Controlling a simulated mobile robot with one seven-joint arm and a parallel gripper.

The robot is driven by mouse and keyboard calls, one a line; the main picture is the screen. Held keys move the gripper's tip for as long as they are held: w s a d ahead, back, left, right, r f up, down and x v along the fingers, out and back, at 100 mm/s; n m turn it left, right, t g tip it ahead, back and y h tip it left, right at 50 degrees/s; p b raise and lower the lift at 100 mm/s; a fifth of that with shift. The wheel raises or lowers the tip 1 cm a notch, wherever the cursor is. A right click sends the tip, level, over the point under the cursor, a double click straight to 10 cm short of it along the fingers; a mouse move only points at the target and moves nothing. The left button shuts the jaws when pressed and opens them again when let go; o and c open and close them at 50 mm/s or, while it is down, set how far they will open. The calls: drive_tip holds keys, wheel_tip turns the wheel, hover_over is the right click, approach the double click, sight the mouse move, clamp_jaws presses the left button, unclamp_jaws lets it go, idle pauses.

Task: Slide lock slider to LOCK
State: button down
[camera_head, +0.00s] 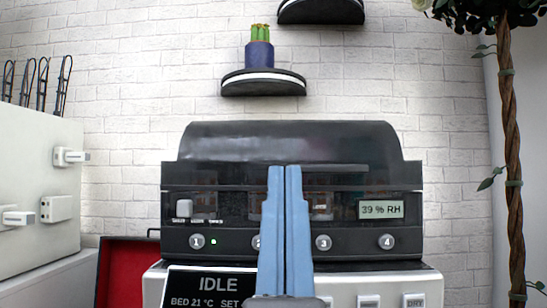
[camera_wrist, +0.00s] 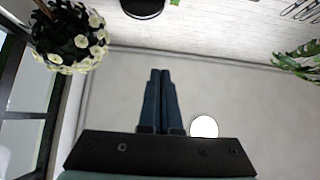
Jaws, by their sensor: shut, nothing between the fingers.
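A small pale slider knob (camera_head: 184,208) sits at the left end of a short labelled track on the dark front of the machine (camera_head: 300,150). The small words under the track are too tiny to read surely. My gripper (camera_head: 284,168) points up in front of the machine's middle, to the right of the slider and apart from it. Its two blue fingers are shut together with nothing between them. They hide part of the panel, including most of button 2. The wrist view also shows the shut fingers (camera_wrist: 160,73), with no slider in sight.
A display (camera_head: 381,210) reads 39 % RH. Numbered buttons (camera_head: 323,242) line the panel. A lower screen (camera_head: 212,285) reads IDLE. A red case (camera_head: 125,270) and a white cabinet (camera_head: 40,180) stand left; a twisted-trunk plant (camera_head: 507,150) stands right. A shelf (camera_head: 263,83) hangs above.

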drive_tip(key=w+r+g+h+p, duration=0.15)
drive_tip(key=w+r+p, duration=0.25)
drive_tip(key=r+p, duration=0.45)
drive_tip(key=w+a+f+n+g+h+p, duration=0.2)
drive_tip(key=w+f+n+g+p, duration=0.35)
drive_tip(key=p, duration=0.75)
drive_tip(key=s+a+f+n+g+p, duration=0.2)
drive_tip(key=a+f+n+p, duration=0.3)
drive_tip(key=p, duration=1.5)
drive_tip(key=shift+s+a+f+n+g, duration=0.35)
drive_tip(key=shift+s+a+n, duration=0.65)
drive_tip(key=shift+n, duration=1.35)
drive_tip(key=shift+w+a+h, duration=0.2)
drive_tip(key=shift+w+h, duration=0.05)
drive_tip(key=shift+w, duration=0.15)
